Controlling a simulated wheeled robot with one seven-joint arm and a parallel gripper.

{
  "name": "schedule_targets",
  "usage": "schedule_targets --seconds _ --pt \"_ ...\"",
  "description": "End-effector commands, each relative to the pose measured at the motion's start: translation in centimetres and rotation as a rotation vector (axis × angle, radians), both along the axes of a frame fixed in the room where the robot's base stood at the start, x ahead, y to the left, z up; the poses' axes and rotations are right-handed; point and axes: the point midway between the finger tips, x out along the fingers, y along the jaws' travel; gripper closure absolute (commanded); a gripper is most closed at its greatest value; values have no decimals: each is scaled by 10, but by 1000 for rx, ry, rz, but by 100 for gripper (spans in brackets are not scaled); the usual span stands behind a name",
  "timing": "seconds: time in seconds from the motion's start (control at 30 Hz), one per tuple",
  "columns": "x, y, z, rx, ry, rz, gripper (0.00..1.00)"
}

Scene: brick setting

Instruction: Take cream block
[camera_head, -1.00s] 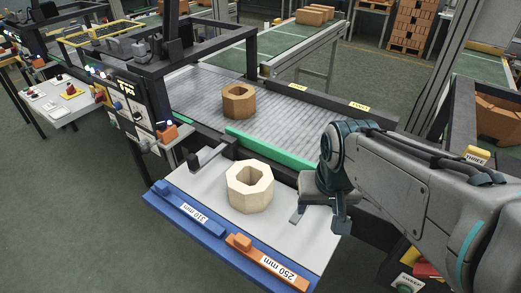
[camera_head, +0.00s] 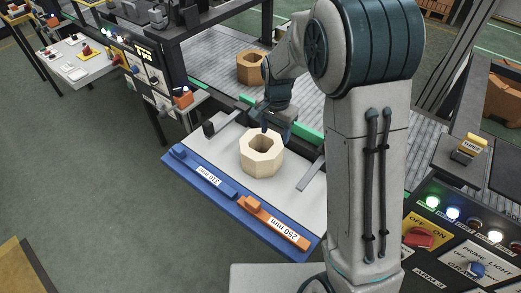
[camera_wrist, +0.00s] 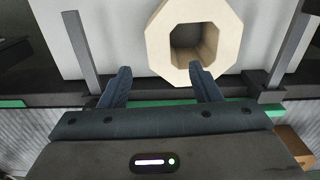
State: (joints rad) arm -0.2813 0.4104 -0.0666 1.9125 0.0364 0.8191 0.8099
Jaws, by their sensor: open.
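The cream block (camera_head: 262,160) is an octagonal ring with a hole through its middle. It sits on the white plate (camera_head: 224,146) in the head view. It also shows in the wrist view (camera_wrist: 160,50), just ahead of the fingers and right of centre. My gripper (camera_wrist: 160,76) is open and empty; its right finger overlaps the block's near edge in the wrist view, and I cannot tell whether it touches. In the head view my gripper (camera_head: 276,128) is beside the block's far side, partly hidden by my arm.
A brown octagonal block (camera_head: 250,67) stands on the roller conveyor (camera_head: 213,72) behind. A blue gauge bar (camera_head: 200,176) and an orange gauge (camera_head: 272,222) lie along the plate's front edge. A control panel (camera_head: 450,235) is at the lower right. Grey posts flank the block.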

Motion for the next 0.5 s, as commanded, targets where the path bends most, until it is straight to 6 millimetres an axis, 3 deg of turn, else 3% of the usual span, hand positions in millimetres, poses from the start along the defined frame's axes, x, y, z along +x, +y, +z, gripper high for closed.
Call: schedule_targets --seconds 0.3,0.5 --pt "-1 0 -59 -1 6 -1 43" --pt "-1 0 -79 0 3 0 43"
